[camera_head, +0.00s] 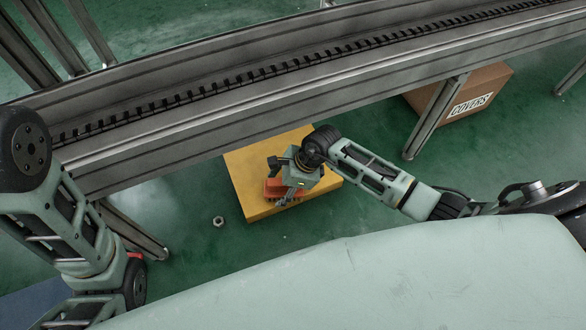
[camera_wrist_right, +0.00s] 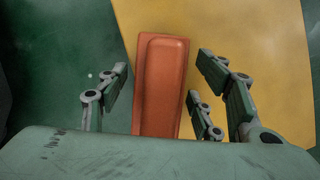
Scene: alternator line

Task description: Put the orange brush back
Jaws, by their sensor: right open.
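The orange brush (camera_head: 273,187) lies on a yellow platform or mat (camera_head: 244,162) under the conveyor's near side. In the right wrist view the brush (camera_wrist_right: 160,85) is a long orange block with a raised, rounded middle, and its near end is hidden behind my gripper body. My right gripper (camera_head: 287,196) is over the brush and partly covers it in the head view. In the wrist view its fingers (camera_wrist_right: 160,82) are apart on both sides of the brush, with gaps visible. My left arm comes in at the left, but its gripper does not show.
A conveyor rail (camera_head: 200,134) on metal legs crosses above the back edge of the yellow surface. A cardboard box marked COVERS (camera_head: 490,82) stands at the right behind a leg. A small nut (camera_head: 218,221) lies on the green floor left of the yellow surface.

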